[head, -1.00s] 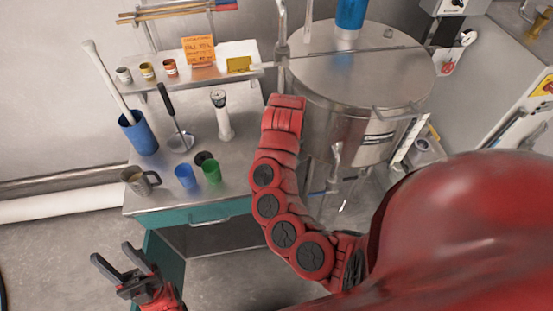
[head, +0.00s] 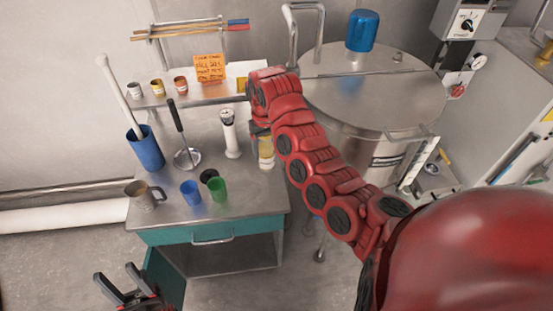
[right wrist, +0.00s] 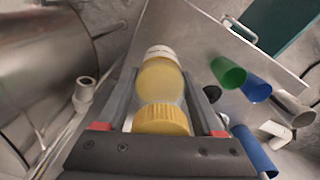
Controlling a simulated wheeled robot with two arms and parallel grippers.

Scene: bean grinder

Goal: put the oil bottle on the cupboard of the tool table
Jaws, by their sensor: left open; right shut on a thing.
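The oil bottle (head: 266,151), pale with yellow contents, hangs upright below my right gripper (head: 261,130) at the right side of the tool table (head: 236,190). In the right wrist view the bottle (right wrist: 160,82) with its ribbed yellow cap lies between the two fingers of my right gripper (right wrist: 163,85), which is shut on it. I cannot tell whether its base touches the tabletop. The table has a teal drawer front and an open cupboard (head: 230,258) below. My left gripper (head: 125,288) is open and empty at the lower left, in front of the table.
On the table stand a blue container (head: 145,150), a metal mug (head: 143,195), a blue cup (head: 191,192), a green cup (head: 217,188) and a white-handled tool (head: 230,135). A shelf with small cups is behind. A large steel vat (head: 375,95) stands close right.

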